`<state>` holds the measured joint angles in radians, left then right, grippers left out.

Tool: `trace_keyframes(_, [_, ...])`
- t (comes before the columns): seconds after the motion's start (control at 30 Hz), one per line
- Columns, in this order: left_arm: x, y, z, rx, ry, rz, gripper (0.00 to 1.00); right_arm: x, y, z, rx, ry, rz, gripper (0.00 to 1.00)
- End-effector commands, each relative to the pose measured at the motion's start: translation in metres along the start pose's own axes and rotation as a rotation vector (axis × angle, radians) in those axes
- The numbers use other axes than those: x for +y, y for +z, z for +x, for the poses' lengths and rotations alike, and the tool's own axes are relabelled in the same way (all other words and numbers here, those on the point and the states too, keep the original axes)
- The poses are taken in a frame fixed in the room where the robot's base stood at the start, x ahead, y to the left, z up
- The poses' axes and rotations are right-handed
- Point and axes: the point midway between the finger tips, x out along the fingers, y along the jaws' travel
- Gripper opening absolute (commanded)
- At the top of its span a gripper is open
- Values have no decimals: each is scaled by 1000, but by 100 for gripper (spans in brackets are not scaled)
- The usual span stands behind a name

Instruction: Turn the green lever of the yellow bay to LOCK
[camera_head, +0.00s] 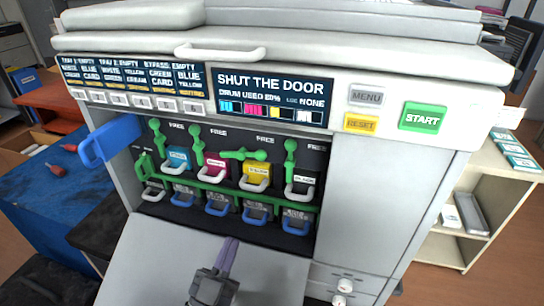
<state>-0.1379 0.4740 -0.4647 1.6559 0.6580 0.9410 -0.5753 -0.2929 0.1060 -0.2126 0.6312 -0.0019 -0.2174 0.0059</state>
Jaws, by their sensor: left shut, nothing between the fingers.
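The printer's yellow bay holds a yellow cartridge (257,174) with a pale loop handle. Its green lever (243,154) lies roughly level, while the levers of the cyan (157,131), magenta (197,144) and black (290,156) bays stand roughly upright. The word FREE shows above the bays; I cannot make out a LOCK mark. My left gripper (232,242) is shut and empty, in front of the opening and over the lowered door. It is below the yellow lever and apart from it. My right gripper is not in view.
The lowered front door (165,262) spreads below the bays. A green rail (225,196) and several blue handles sit under the cartridges. A blue flap (112,138) sticks out at the left of the opening. The display (272,95) reads SHUT THE DOOR.

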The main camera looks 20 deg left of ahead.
Motion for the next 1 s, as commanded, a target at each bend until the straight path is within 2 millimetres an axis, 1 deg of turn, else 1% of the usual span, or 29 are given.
trace_keyframes(0.23, [-3, -1, -1, 15, -14, 6, 0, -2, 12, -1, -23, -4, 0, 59])
trace_keyframes(0.33, [-3, -1, 0, 15, -14, 5, 0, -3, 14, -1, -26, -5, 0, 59])
trace_keyframes(0.47, [-3, -2, 10, 18, -15, 4, 0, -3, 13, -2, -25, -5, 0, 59])
trace_keyframes(0.57, [-4, -3, 28, 20, -14, 5, 0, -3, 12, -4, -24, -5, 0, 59])
trace_keyframes(0.9, [-4, -4, 102, 20, -14, 4, 0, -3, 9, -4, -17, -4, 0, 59])
trace_keyframes(1.0, [-4, -4, 119, 19, -14, 4, 0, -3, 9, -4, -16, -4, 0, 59])
